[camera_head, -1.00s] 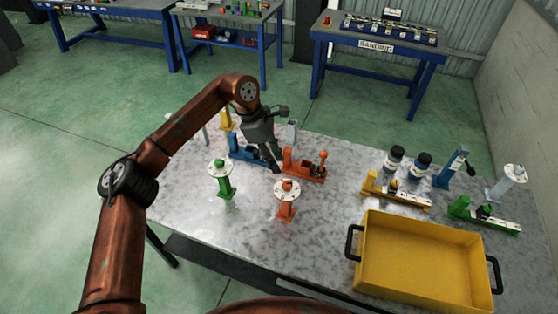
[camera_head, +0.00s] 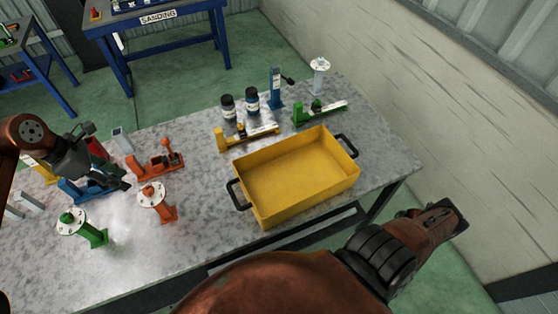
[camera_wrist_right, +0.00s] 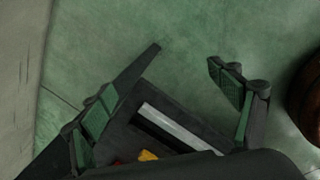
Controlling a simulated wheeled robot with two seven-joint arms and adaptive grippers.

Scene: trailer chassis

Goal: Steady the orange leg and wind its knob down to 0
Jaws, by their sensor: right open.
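My left gripper (camera_head: 124,184) is above the table behind and to the left of the leg, next to a blue clamp-like piece, apart from the leg. Whether its fingers are open cannot be told. My right gripper (camera_wrist_right: 185,54) is open and empty over green floor in the right wrist view. It does not show in the head view.
A low orange fixture (camera_head: 152,168) lies behind the leg, and a green leg (camera_head: 95,236) stands to its left. A yellow tray (camera_head: 297,178) is to the right. Bottles (camera_head: 252,101) and yellow, blue, green and white pieces stand behind the tray. A wall (camera_head: 390,80) is at right.

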